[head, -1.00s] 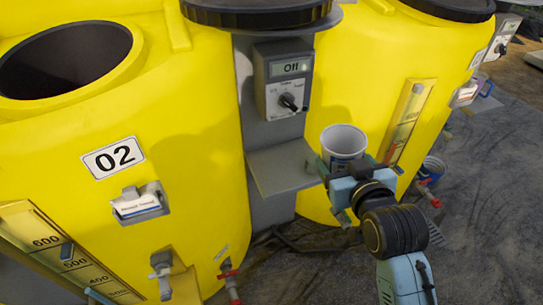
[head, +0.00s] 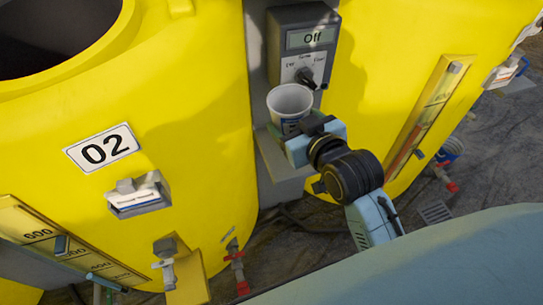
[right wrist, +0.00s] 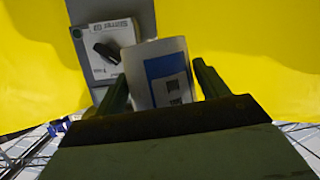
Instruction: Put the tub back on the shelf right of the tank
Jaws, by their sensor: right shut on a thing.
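The white tub (head: 290,103), open at the top with a blue label, is upright in my right gripper (head: 308,135). In the right wrist view the tub (right wrist: 160,75) sits between the two fingers (right wrist: 163,90), which are shut on it. In the head view the tub shows over the grey shelf (head: 270,155), right of the yellow tank marked 02 (head: 180,120). The gripper hides much of the shelf, and I cannot tell whether the tub's base touches it. My left gripper is not in view.
A grey control box (head: 305,50) reading "Off", with a black knob, is just above and behind the tub. Another yellow tank (head: 400,60) with a level gauge stands on the right. A red-handled valve (head: 237,262) is low by tank 02.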

